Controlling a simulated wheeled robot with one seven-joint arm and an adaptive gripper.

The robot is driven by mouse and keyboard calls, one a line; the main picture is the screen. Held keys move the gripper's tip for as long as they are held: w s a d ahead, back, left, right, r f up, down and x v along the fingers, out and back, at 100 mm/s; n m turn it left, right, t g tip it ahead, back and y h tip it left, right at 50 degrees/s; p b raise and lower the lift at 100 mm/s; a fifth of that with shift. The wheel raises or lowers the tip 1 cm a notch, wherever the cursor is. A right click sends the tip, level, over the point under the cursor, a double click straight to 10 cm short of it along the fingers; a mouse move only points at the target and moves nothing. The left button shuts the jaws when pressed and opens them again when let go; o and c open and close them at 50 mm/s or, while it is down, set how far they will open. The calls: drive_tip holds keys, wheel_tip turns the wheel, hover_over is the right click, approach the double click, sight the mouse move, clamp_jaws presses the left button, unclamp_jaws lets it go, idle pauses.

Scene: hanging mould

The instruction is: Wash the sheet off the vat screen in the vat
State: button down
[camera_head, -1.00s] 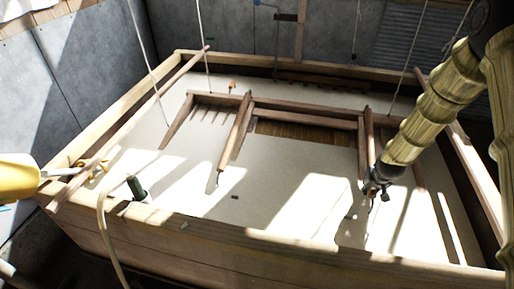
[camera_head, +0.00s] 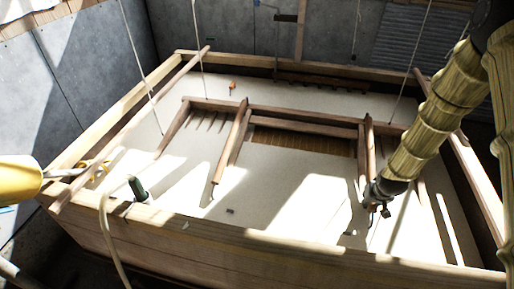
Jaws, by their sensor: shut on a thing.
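The vat (camera_head: 270,250) is a large wooden box filled almost to the rim with pale, milky liquid. The vat screen hangs on ropes as a brown wooden frame (camera_head: 290,115), lying low at the liquid's surface. A strip of brown slatted screen (camera_head: 300,142) shows behind its crossbar; the rest is hidden under the pale surface. I cannot tell a sheet apart from the liquid. My gripper (camera_head: 374,200) is at the near end of the right wooden bar (camera_head: 370,150) of the frame and shut on it. The fingers are small and dark in this view.
A pale pole (camera_head: 150,100) runs along the vat's left side, another bar (camera_head: 470,165) along its right. A yellow cylinder (camera_head: 18,180) juts in at left. A dark green object (camera_head: 138,190) stands at the near rim. Ropes (camera_head: 140,65) hang around the frame.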

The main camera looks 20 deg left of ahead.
drive_tip(key=shift+w+f, duration=0.1)
drive_tip(key=shift+w, duration=1.35)
drive_tip(key=shift+r, duration=0.2)
wheel_tip(320, 180, up, 24)
drive_tip(key=g+p, duration=0.1)
drive_tip(key=p, duration=1.5)
drive_tip(key=shift+w+g, duration=0.3)
drive_tip(key=shift+g, duration=0.1)
